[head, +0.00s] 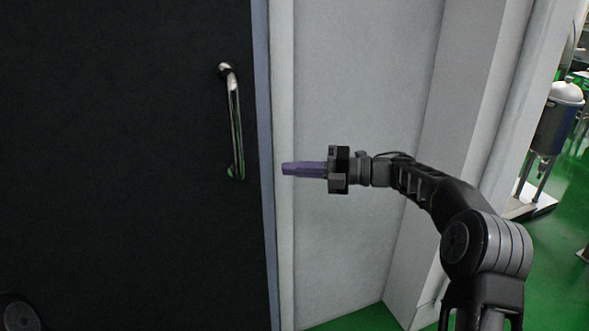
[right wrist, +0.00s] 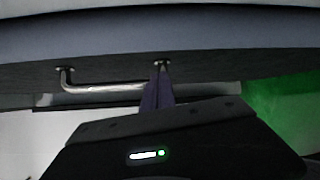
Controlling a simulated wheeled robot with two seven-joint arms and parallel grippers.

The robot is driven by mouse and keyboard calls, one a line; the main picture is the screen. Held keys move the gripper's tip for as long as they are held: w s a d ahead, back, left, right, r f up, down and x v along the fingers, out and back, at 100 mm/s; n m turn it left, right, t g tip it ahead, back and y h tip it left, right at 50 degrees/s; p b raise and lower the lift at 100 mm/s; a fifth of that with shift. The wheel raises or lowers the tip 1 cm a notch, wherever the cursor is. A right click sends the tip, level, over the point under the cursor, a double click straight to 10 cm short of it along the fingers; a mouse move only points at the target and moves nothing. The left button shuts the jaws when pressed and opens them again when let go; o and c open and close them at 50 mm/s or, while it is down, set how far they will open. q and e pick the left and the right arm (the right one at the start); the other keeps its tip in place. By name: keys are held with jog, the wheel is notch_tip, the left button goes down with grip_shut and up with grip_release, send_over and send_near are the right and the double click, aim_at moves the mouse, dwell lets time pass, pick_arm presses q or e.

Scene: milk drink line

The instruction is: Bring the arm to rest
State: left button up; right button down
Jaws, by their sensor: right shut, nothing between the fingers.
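My right gripper (head: 284,169) is shut and empty. In the head view its purple fingers point left, just right of the dark door's edge. In the right wrist view the closed fingers (right wrist: 164,68) overlap the far end of a metal handle (right wrist: 105,87); I cannot tell from that view whether they touch it. In the head view the handle (head: 235,120) stands upright on the dark door (head: 120,150), with a gap between it and the fingertips. My left gripper is not in view.
A light grey wall (head: 360,80) stands behind my right arm. A metal dispenser with a white lid (head: 566,93) stands at the far right on the green floor (head: 555,245). Green floor also shows below the wall.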

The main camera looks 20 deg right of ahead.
jog(key=w+d+f+m+t+h, duration=0.2)
jog(key=w+f+m+t+h, duration=0.45)
jog(key=m, duration=0.85)
jog(key=s+a+f+m+h+p, duration=0.1)
jog(key=s+f+m, duration=0.1)
jog(key=f+m, duration=0.35)
jog(key=s+a+f+m+g+h+p, duration=0.1)
jog(key=s+f+m+h, duration=0.15)
jog(key=f, duration=0.55)
jog(key=s+f+m+h+p, duration=0.1)
jog(key=s+f+m, duration=0.1)
jog(key=f+m, duration=0.3)
jog(key=s+a+f+m+g+p, duration=0.1)
jog(key=s+a+f+m+g, duration=0.15)
jog(key=s+f, duration=0.5)
jog(key=s+a+f+m+g+p, duration=0.1)
jog(key=s+a+f+m+g, duration=0.15)
jog(key=s+f, duration=0.5)
jog(key=s+a+m+g+p, duration=0.1)
jog(key=s+a+g+p, duration=0.1)
jog(key=s, duration=1)
jog(key=s+a+m+g+p, duration=0.1)
jog(key=s+a+g, duration=0.3)
jog(key=s, duration=0.9)
jog(key=shift+s+a+g+p, duration=0.25)
jog(key=shift+a+g+p, duration=0.15)
jog(key=shift+g+p, duration=0.15)
